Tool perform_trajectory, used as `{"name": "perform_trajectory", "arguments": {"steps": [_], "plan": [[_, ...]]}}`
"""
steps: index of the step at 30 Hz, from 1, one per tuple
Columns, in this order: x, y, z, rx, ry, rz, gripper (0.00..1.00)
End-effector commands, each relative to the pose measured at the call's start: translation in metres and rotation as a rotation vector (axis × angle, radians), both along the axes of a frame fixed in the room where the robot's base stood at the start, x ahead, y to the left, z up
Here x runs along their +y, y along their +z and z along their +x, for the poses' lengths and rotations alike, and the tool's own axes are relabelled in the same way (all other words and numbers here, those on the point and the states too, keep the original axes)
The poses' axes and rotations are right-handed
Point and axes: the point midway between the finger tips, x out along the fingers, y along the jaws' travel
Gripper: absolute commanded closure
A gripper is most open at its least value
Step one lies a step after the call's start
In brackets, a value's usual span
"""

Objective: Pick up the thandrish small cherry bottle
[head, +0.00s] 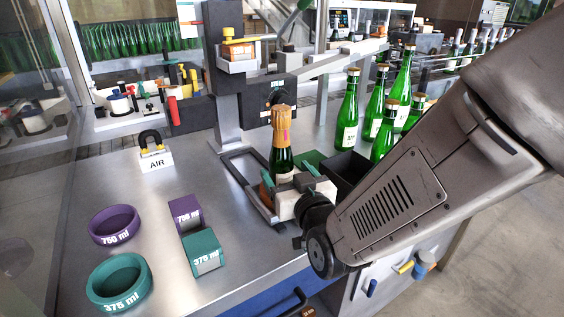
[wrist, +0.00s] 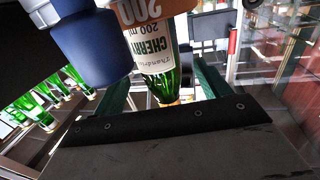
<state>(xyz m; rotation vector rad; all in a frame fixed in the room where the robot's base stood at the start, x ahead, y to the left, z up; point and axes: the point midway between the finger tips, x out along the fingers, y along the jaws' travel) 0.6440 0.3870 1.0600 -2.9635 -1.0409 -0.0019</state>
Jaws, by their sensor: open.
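The small cherry bottle (head: 281,158) is dark green with a gold foil top and stands upright at the foil machine in the head view. In the wrist view the cherry bottle (wrist: 162,60) appears upside down, with a white label reading "CHERRY" and "200 ml". An orange ring marked "200" (wrist: 140,12) surrounds its base end. My gripper (head: 288,174) is at the bottle's lower part, its teal fingers apart on either side. In the wrist view my gripper (wrist: 162,82) has the bottle between its open fingers, with gaps showing. The bottle's lowest part is hidden in the head view.
Several green bottles (head: 378,118) stand close behind my arm. Purple (head: 114,225) and teal (head: 118,282) rings and two size blocks (head: 203,252) lie at left. The AIR block (head: 155,160) stands behind them. A blue cylinder (wrist: 97,48) is close beside the bottle in the wrist view.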

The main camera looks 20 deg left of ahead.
Motion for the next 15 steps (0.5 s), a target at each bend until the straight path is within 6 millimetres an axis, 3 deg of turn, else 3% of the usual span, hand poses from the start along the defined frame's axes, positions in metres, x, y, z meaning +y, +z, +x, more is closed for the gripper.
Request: {"name": "perform_trajectory", "arguments": {"steps": [9, 15], "plan": [[0.027, 0.006, 0.035, 0.0, -0.004, -0.001, 0.25], [0.036, 0.006, 0.046, 0.0, -0.003, -0.001, 0.25]]}}
